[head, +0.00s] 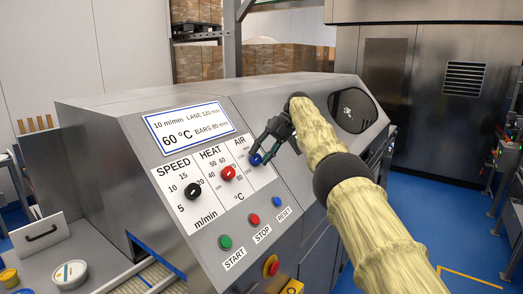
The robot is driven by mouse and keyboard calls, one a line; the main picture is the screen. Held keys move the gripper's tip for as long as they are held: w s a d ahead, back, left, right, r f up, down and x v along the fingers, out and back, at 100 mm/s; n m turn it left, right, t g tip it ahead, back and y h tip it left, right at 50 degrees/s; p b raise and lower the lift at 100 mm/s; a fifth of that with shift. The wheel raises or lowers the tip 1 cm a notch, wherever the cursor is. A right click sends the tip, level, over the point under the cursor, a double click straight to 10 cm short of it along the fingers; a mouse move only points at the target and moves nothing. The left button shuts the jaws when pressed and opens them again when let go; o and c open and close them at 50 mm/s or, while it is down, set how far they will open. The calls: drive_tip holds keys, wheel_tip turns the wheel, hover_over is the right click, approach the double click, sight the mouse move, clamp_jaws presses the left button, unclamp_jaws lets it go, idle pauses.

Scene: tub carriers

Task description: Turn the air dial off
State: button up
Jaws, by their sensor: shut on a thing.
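The air dial is a small blue knob (256,159) under the AIR label on the sloped front panel of the grey machine (310,222). My gripper (262,157) is at this knob, its dark fingers shut around it. My arm reaches in from the lower right. The fingers hide part of the knob and of its scale, so I cannot tell which mark it points to.
Left of it are the red heat knob (228,173) and the black speed knob (193,191). Below are the green start button (225,242), red stop button (254,219) and blue reset button (277,202). A red emergency button (271,265) sits lower down.

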drive_tip(key=shift+n+h, duration=0.3)
drive_tip(key=shift+n, duration=0.1)
drive_tip(key=shift+p, duration=0.3)
drive_tip(key=o, duration=1)
drive_tip(key=shift+o, duration=0.2)
